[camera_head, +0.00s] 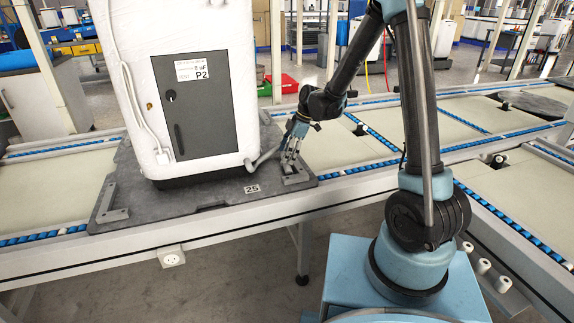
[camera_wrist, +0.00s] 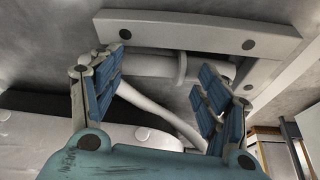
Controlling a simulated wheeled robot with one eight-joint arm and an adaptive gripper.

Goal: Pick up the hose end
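The hose (camera_head: 262,157) is a grey tube leaving the lower right side of the white unit (camera_head: 130,60) and running to my gripper (camera_head: 290,158). In the wrist view a pale tube (camera_wrist: 160,112) slants between the fingers. Beyond it a pale cylinder with a collar (camera_wrist: 160,66), seemingly the hose end, lies crosswise beside a grey bracket (camera_wrist: 200,33). My gripper (camera_wrist: 163,75) has its blue-padded fingers spread wide, with the cylinder spanning the space between their tips. I see no clear grip. Whether a finger touches it cannot be told.
The unit stands on a dark grey pallet (camera_head: 220,202) marked 25, on a roller conveyor (camera_head: 340,195). Another grey bracket (camera_head: 110,205) is at the pallet's left edge. Bare conveyor surface (camera_head: 335,147) lies to the right of my gripper. Red bins (camera_head: 285,84) stand on the floor behind.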

